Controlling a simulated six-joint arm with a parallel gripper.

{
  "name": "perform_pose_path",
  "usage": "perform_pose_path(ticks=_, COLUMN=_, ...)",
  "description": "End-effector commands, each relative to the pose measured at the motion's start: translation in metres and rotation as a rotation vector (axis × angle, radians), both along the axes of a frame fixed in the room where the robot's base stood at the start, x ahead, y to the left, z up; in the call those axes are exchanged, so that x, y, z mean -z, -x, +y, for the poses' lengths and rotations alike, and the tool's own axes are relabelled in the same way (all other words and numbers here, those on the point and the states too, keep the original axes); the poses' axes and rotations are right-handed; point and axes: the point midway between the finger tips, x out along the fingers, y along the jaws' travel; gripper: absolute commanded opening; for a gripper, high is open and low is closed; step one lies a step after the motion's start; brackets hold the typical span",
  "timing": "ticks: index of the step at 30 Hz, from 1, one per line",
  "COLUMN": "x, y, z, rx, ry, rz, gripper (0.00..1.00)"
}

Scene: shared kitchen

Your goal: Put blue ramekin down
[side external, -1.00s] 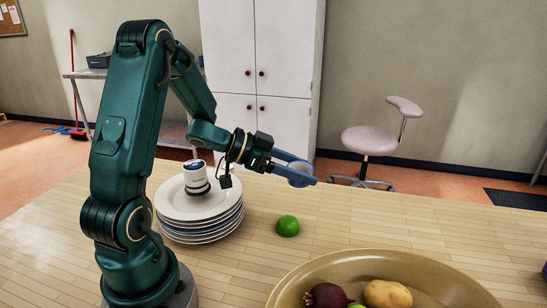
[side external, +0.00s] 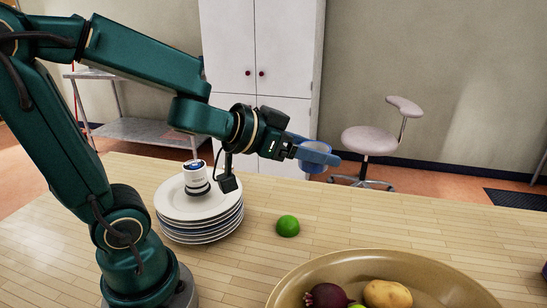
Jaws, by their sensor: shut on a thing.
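The blue ramekin (side external: 313,156) is held in my gripper (side external: 322,154), near the middle of the side external view. My gripper is shut on it, with a blue finger covering part of its side. The ramekin looks to be above the table (side external: 350,220), toward its far edge, with a gap below it. Its height above the wood is hard to judge. Its far side is hidden by the gripper.
A stack of white plates (side external: 201,228) with a white and blue can (side external: 196,178) on top stands left of the gripper. A green lime (side external: 288,226) lies right of the plates. A large tan bowl (side external: 430,275) with vegetables fills the front right. The wood between lime and far edge is clear.

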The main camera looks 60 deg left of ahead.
Motion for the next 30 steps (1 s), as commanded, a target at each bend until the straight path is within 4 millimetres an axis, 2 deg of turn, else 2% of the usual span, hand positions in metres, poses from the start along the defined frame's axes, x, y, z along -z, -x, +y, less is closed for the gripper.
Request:
perform_pose_path(ticks=5, x=0.004, y=0.0, z=0.007, rx=-0.067, ry=-0.001, rz=0.002, gripper=0.12)
perform_pose_path(ticks=20, x=-0.019, y=-0.038, z=-0.006, rx=-0.133, ry=0.012, rz=-0.024, gripper=0.12)
perform_pose_path(ticks=30, x=-0.034, y=-0.062, z=0.008, rx=-0.231, ry=0.012, rz=-0.033, gripper=0.12)
